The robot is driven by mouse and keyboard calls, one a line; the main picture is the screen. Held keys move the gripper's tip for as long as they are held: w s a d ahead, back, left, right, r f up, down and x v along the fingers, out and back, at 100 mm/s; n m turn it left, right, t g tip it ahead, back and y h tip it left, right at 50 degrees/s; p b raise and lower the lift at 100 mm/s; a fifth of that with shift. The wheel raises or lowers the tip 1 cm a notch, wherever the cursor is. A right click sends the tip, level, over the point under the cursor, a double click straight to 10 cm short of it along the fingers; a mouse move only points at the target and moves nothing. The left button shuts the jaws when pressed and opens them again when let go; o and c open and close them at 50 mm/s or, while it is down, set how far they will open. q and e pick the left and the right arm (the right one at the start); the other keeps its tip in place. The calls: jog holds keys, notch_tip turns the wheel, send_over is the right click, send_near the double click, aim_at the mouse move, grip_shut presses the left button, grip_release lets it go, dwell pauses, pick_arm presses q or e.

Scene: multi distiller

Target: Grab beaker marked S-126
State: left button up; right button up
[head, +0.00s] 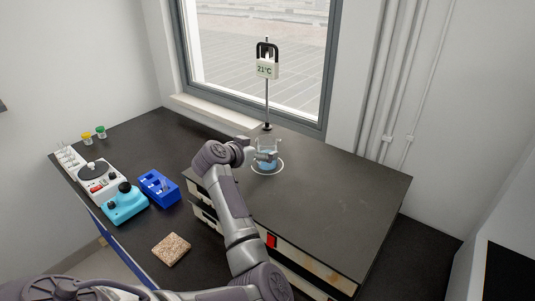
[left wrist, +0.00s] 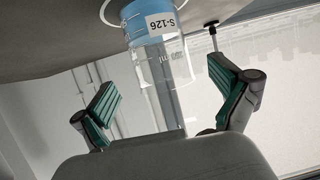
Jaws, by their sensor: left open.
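The beaker marked S-126 (head: 267,162) is clear glass with blue liquid in it. It stands upright on a round white-rimmed plate on the dark bench, below the thermometer. The left wrist view shows the beaker (left wrist: 158,50) upside down, with its white S-126 label readable. My left gripper (head: 262,150) is at the beaker's upper part, coming from the left. In the left wrist view its green-padded fingers (left wrist: 164,78) are spread wide, one to each side of the beaker, with gaps on both sides. My right gripper is not in view.
A blue rack (head: 158,188), a turquoise device (head: 124,204) and a white device (head: 97,180) are at left. The raised bench top (head: 335,210) is clear at right.

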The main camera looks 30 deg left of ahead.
pick_arm(q)
jog(key=p+x, duration=0.1)
jog(key=x, duration=0.3)
jog(key=shift+w+p, duration=0.1)
jog(key=shift+p, duration=0.3)
jog(key=shift+w+a+f, duration=0.1)
jog(key=shift+w+f, duration=0.05)
jog(key=shift+w, duration=0.05)
jog(key=shift+c, duration=0.4)
jog(key=c, duration=1.3)
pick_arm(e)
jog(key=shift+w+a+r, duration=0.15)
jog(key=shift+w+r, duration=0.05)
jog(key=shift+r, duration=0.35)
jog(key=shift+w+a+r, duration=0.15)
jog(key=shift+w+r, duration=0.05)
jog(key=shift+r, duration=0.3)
